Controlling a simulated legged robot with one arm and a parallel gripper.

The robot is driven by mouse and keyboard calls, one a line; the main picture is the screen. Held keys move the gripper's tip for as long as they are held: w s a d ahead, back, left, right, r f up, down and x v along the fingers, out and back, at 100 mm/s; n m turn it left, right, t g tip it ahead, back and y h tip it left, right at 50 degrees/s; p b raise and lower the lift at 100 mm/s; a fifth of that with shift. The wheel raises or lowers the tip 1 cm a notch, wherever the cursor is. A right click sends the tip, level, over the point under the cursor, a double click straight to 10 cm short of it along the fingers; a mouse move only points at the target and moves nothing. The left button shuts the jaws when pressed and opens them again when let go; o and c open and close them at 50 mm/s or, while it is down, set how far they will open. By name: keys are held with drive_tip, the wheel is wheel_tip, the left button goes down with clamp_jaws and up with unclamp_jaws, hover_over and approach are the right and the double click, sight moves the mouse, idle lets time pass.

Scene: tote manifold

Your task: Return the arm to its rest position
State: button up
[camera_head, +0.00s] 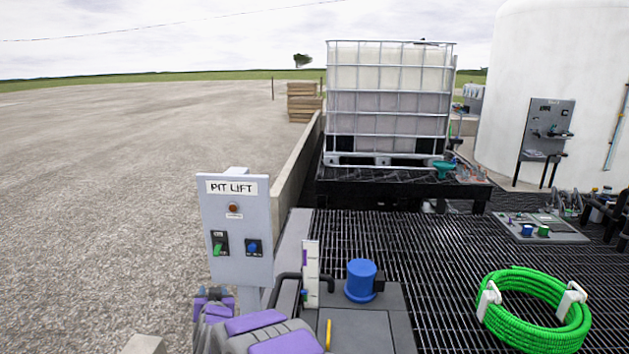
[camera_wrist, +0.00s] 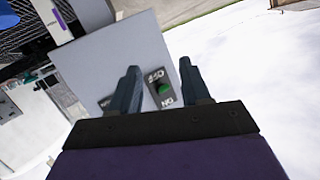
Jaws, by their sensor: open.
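My gripper (camera_wrist: 160,70) is open in the wrist view, its two dark fingers apart with nothing between them. They point toward the grey PIT LIFT panel (camera_wrist: 120,62), and a green switch (camera_wrist: 165,88) marked OFF and ON shows between them. I cannot tell the exact gap, but no finger visibly grips the switch. In the head view my purple and grey arm is at the lower left, in front of the panel (camera_head: 240,268); the fingers cannot be made out there. That panel carries the green switch (camera_head: 217,248), a blue knob (camera_head: 253,247) and a reddish round button (camera_head: 233,208).
A grey box with a blue cap (camera_head: 361,280) stands just right of my arm. A coiled green hose (camera_head: 535,310) lies on the dark grating (camera_head: 430,270). A caged white tote (camera_head: 388,95) stands behind. Open gravel (camera_head: 100,180) lies left of the panel.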

drive_tip(key=s+d+r+n+g+h, duration=0.1)
drive_tip(key=s+d+r+g, duration=0.25)
drive_tip(key=s+d, duration=0.7)
drive_tip(key=s+d+r+g, duration=0.2)
drive_tip(key=s+d+g, duration=0.3)
drive_tip(key=s+d, duration=0.5)
drive_tip(key=s+d+m+g+h, duration=0.1)
drive_tip(key=s+d+g, duration=0.1)
drive_tip(key=s+d, duration=0.5)
drive_tip(key=s+d+g+h, duration=0.2)
drive_tip(key=s+d, duration=0.5)
drive_tip(key=s, duration=0.7)
drive_tip(key=s+d+f+m+g+h, duration=0.1)
drive_tip(key=s+d+g, duration=0.2)
drive_tip(key=s+d, duration=0.4)
drive_tip(key=s, duration=0.4)
drive_tip(key=shift+d+m, duration=0.2)
drive_tip(key=shift+m, duration=0.1)
